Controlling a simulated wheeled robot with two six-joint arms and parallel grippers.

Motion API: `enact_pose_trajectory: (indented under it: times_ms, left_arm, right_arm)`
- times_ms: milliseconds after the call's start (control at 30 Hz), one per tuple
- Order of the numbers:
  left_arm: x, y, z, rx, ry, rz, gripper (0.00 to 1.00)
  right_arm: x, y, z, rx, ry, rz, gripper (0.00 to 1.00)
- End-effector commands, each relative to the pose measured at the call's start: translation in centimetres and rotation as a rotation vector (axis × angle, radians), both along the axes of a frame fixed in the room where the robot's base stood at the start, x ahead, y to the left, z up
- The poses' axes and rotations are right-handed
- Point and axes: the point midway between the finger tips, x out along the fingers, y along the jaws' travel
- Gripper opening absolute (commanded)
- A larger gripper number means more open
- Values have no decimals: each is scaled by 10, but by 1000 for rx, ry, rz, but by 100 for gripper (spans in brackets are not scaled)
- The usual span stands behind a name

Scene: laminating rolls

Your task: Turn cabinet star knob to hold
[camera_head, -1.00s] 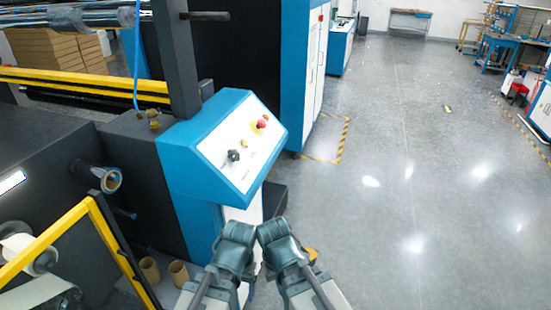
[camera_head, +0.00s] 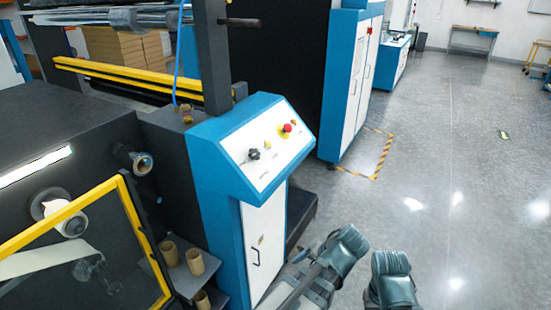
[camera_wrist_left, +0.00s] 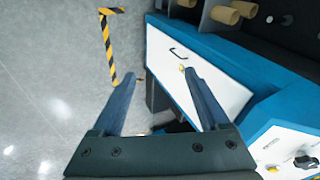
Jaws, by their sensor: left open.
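The black star knob (camera_head: 254,154) sits on the left part of the white sloped panel (camera_head: 268,148) of the blue cabinet (camera_head: 222,180). In the left wrist view the knob (camera_wrist_left: 306,161) shows small at the lower right edge, beside the panel's white face. My left gripper (camera_wrist_left: 145,84) is open and empty in that view, its two fingers wide apart. It is off to the side of the knob and does not touch it. My right gripper is not seen.
A red button (camera_head: 287,127) sits right of the knob on the panel. Below is a white door with a handle (camera_head: 256,257). A yellow frame (camera_head: 62,224) and cardboard tubes (camera_head: 194,262) stand left. Grey floor (camera_head: 440,180) to the right is open.

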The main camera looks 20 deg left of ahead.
Motion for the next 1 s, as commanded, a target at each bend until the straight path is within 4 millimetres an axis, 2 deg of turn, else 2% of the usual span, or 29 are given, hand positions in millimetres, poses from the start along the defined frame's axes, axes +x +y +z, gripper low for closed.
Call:
enact_pose_trajectory:
  times_ms: [167, 367, 467, 600, 700, 800, 1000]
  left_arm:
    - [27, 32, 18, 114, -140, 106, 78]
    - [60, 75, 51, 267, -355, 228, 78]
    - [80, 100, 77, 364, -508, 290, 78]
    - [108, 131, 125, 501, -763, 347, 78]
    - [121, 143, 153, 566, -908, 356, 78]
    - [128, 148, 172, 605, -1001, 352, 78]
    - [133, 150, 184, 628, -1063, 344, 78]
  right_arm:
    - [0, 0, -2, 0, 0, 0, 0]
    - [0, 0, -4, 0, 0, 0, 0]
    - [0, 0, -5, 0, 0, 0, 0]
    - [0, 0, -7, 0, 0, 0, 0]
    - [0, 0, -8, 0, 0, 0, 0]
    - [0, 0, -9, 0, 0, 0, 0]
    - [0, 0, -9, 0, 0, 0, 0]
